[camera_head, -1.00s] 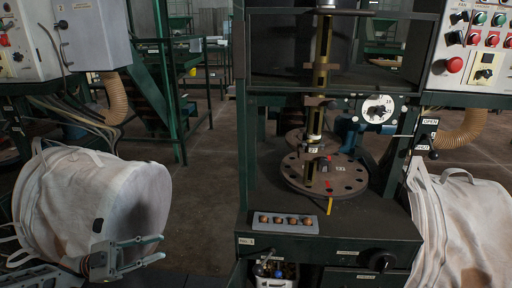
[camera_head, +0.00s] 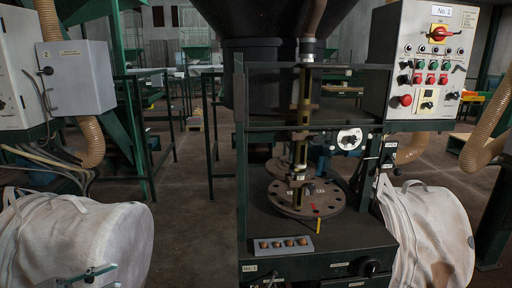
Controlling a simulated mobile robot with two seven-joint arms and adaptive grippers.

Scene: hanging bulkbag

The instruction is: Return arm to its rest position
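My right gripper is not in view.
A dark green machine (camera_head: 340,238) with a round holed plate (camera_head: 335,196) and a small tray of brown pieces (camera_head: 284,245) stands at the centre. A control panel (camera_head: 434,62) is at the upper right. Another white bag (camera_head: 432,240) stands right of the machine. Floor shows between left bag and machine.

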